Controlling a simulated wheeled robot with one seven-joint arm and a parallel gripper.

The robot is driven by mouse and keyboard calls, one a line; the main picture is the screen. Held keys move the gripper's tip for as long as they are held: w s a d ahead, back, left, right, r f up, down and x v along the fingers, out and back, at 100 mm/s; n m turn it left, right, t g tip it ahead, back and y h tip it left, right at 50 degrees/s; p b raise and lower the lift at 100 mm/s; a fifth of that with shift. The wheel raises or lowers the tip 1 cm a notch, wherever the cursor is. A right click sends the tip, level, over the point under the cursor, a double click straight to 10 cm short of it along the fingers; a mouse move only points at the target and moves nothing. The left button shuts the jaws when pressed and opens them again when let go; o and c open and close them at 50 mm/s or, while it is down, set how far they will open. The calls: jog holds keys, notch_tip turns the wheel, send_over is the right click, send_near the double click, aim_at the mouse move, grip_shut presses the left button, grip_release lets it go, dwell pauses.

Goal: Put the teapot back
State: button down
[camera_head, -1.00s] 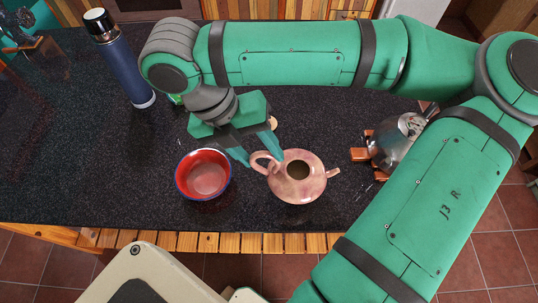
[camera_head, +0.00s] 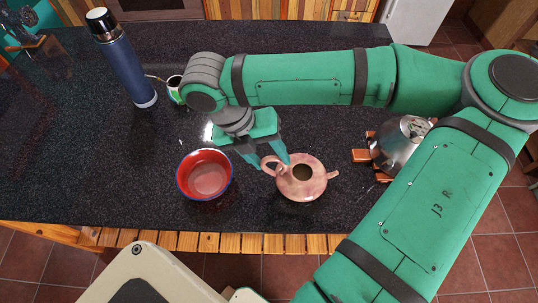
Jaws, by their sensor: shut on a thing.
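The pink-brown teapot (camera_head: 309,189) is upright and lidless, its dark opening on top, with its spout to the right and its looped handle on the left. It is at the front middle of the dark counter (camera_head: 335,228). My gripper (camera_head: 273,163) reaches down from the upper left and is shut on the teapot's handle. The fingers partly cover the handle's top. I cannot tell whether the teapot's base touches the counter.
A red bowl with a blue rim (camera_head: 205,177) stands close left of the teapot. A metal kettle (camera_head: 396,146) with orange-brown blocks beside it is to the right, partly behind my arm. A blue flask (camera_head: 124,65) and green-white cup (camera_head: 175,90) stand at the back left.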

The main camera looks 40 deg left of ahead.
jog(key=c, duration=0.9)
grip_release()
jog(key=shift+d, duration=0.1)
jog(key=shift+s, duration=0.1)
jog(key=shift+r, duration=0.1)
jog(key=shift+s+a+r, duration=0.1)
jog(key=shift+a+r, duration=0.2)
jog(key=v, duration=1.1)
jog(key=shift+d, duration=0.1)
